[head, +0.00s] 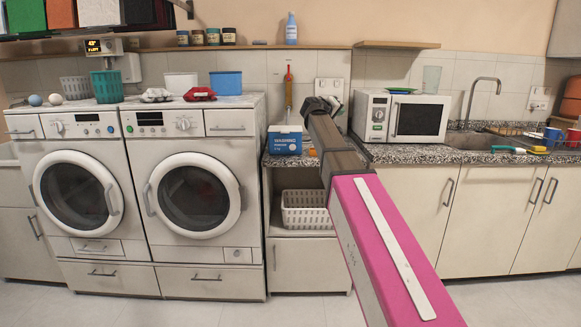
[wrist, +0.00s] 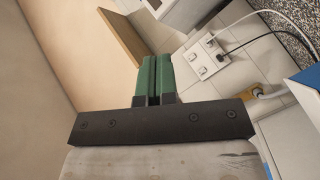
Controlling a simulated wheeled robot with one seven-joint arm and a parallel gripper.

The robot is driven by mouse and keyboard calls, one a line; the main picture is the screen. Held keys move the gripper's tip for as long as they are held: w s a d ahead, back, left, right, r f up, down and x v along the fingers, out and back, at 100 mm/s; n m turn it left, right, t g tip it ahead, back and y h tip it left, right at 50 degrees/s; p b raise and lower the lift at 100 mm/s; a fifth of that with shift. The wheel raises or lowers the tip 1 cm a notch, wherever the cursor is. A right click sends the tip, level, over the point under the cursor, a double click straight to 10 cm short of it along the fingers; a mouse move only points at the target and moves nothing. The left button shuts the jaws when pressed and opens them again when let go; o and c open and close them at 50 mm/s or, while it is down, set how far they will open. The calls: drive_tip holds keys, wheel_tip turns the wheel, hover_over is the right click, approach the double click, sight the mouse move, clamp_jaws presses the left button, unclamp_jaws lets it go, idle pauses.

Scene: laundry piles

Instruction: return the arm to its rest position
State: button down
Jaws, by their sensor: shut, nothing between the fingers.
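My arm (head: 385,245), with a pink and white link, stretches from the lower right of the head view up and away over the counter. Its dark far end (head: 322,108) is in front of the tiled wall, between the blue washing powder box and the microwave. My gripper (wrist: 153,62) shows in the wrist view with its two green fingers shut together and nothing between them. In the head view the fingers cannot be made out.
The blue box (head: 284,140) stands left of the arm and the microwave (head: 402,117) right of it. A wooden shelf (head: 397,45) is above. In the wrist view, a socket plate (wrist: 205,57) with cables is beyond the fingers. Two washing machines (head: 190,215) stand left.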

drive_tip(key=s+d+f+g+y, duration=0.15)
drive_tip(key=s+f, duration=0.35)
drive_tip(key=f, duration=0.6)
drive_tip(key=s+f+g+y, duration=0.2)
drive_tip(key=s+f+g, duration=0.15)
drive_tip(key=f, duration=0.85)
drive_tip(key=s+d+f+g+y, duration=0.15)
drive_tip(key=s+f, duration=0.35)
drive_tip(key=f, duration=0.6)
drive_tip(key=s+a+f+m+g+y, duration=0.1)
drive_tip(key=s+a+f+g+y, duration=0.1)
drive_tip(key=s+f, duration=0.8)
drive_tip(key=s+a+f+g+y, duration=0.1)
drive_tip(key=s+f+g+y, duration=0.2)
drive_tip(key=s+f, duration=0.8)
drive_tip(key=s+y, duration=0.1)
drive_tip(key=s, duration=0.1)
drive_tip(key=shift+s+a+f+m+y, duration=0.2)
drive_tip(key=shift+s+a+m+y, duration=0.15)
drive_tip(key=shift+m+y, duration=0.05)
